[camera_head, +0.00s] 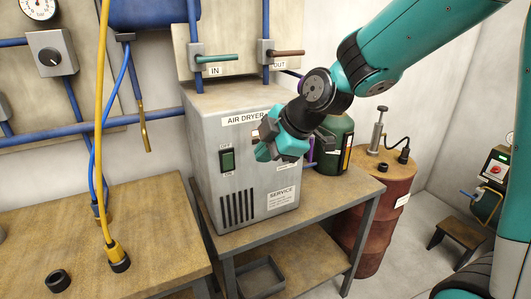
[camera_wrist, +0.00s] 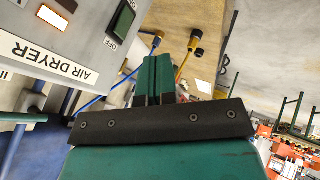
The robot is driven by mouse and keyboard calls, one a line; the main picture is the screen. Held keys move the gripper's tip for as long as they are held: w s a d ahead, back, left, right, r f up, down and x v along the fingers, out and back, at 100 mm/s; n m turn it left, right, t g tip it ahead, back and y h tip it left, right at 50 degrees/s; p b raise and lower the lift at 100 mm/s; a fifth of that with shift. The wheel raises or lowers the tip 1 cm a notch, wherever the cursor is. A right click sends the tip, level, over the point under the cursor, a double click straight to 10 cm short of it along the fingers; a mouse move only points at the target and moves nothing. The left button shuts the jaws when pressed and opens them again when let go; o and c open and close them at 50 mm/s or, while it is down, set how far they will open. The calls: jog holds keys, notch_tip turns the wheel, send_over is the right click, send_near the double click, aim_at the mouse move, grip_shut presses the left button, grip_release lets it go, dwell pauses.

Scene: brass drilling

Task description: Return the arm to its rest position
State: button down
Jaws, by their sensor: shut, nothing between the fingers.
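My arm (camera_head: 405,45) is teal and black and reaches in from the upper right in the head view. My gripper (camera_head: 270,150) is in front of the upper right of the grey air dryer box (camera_head: 205,140); I cannot tell the exact gap. In the wrist view my gripper (camera_wrist: 155,68) shows two teal fingers side by side, shut and empty. The dryer's green switch (camera_head: 227,160) is left of the gripper and also shows in the wrist view (camera_wrist: 122,20). A lit panel (camera_wrist: 53,17) shows beside it; in the head view the gripper largely hides it.
The IN handle (camera_head: 220,58) and OUT handle (camera_head: 288,53) stick out above the dryer. A green canister (camera_head: 335,145) stands behind the gripper. A rusty drum (camera_head: 385,195) with a pump is to the right. A yellow hose (camera_head: 100,120) hangs over the left bench (camera_head: 150,235).

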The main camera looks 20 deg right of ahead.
jog(key=s+a+m+g, duration=0.2)
jog(key=s+m, duration=0.1)
jog(key=s, duration=0.4)
jog(key=s+a+r+m+g, duration=0.1)
jog(key=s+m, duration=0.3)
jog(key=s, duration=0.4)
jog(key=s+a+m+g, duration=0.3)
jog(key=s, duration=0.4)
jog(key=shift+s+r+m, duration=0.15)
jog(key=shift+s+m, duration=0.15)
jog(key=shift+s, duration=0.1)
